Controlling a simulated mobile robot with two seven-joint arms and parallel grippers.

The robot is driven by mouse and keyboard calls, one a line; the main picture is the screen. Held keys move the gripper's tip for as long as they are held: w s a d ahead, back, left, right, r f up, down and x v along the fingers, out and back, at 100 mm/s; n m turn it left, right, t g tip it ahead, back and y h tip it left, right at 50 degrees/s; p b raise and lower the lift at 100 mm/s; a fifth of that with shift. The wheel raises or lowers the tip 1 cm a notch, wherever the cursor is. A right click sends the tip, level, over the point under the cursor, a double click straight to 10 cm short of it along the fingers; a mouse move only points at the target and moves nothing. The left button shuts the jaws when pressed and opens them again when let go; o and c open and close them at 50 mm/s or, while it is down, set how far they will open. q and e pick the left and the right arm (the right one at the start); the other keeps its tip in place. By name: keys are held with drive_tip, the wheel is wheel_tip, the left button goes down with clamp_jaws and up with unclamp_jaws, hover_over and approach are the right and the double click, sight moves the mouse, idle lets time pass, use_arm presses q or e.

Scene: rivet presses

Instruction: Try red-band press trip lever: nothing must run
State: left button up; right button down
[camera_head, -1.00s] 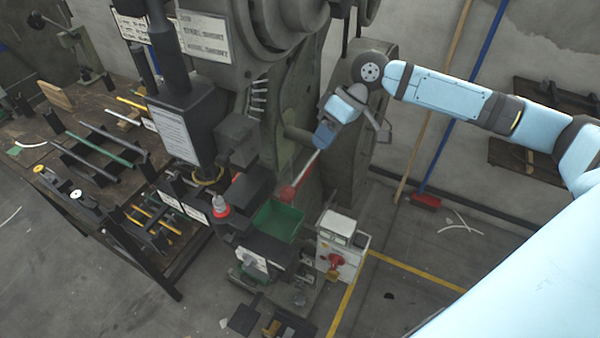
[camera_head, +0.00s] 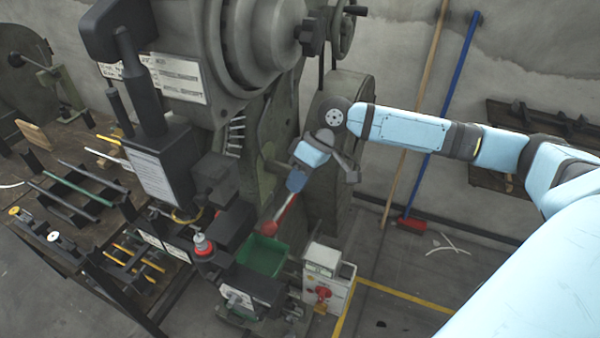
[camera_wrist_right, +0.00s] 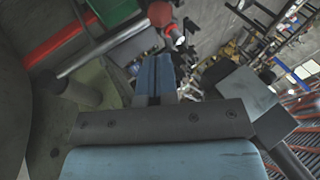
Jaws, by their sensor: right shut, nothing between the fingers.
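The press (camera_head: 215,60) is a large grey machine with a flywheel and white plates. A lever with a red knob (camera_head: 268,228) sticks out low on its right side; the knob also shows in the wrist view (camera_wrist_right: 160,13), with a pale metal rod (camera_wrist_right: 95,52) near it. My right gripper (camera_head: 296,182) is shut and empty, pointing down at the lever, just up and right of the knob. In the wrist view its blue fingers (camera_wrist_right: 153,75) are together, with the knob beyond their tips. Whether they touch the lever I cannot tell. My left gripper is out of view.
A green bin (camera_head: 262,256) sits below the knob, and a white control box (camera_head: 322,260) with a red button stands to its right. A workbench (camera_head: 85,225) with bars is at the left. A red-headed broom (camera_head: 411,224) leans on the wall.

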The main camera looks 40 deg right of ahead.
sight(273, 222)
drive_tip(key=p+x, duration=0.1)
drive_tip(key=x, duration=0.8)
drive_tip(key=shift+a+f, duration=0.1)
drive_tip(key=shift+f, duration=0.05)
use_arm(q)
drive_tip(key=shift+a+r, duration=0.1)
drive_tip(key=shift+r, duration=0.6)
